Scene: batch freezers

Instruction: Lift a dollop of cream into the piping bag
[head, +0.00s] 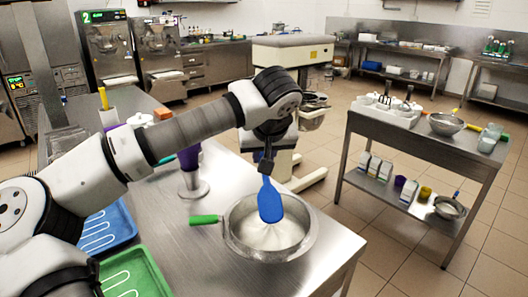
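A metal bowl (236,246) of white cream (262,238) stands on the steel table near its front right corner. My gripper (266,165) is above the bowl, shut on a blue spatula (270,200) that points down. The spatula's tip is at or just above the cream; I cannot tell whether it touches. What looks like the piping bag (190,160), purple, stands upright on a metal holder (192,189) left of the bowl, partly hidden by my arm. Its opening is hidden.
Blue (108,228) and green (135,270) trays lie at the table's left. A second steel table (425,143) with bowls and cartons stands to the right, across free floor.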

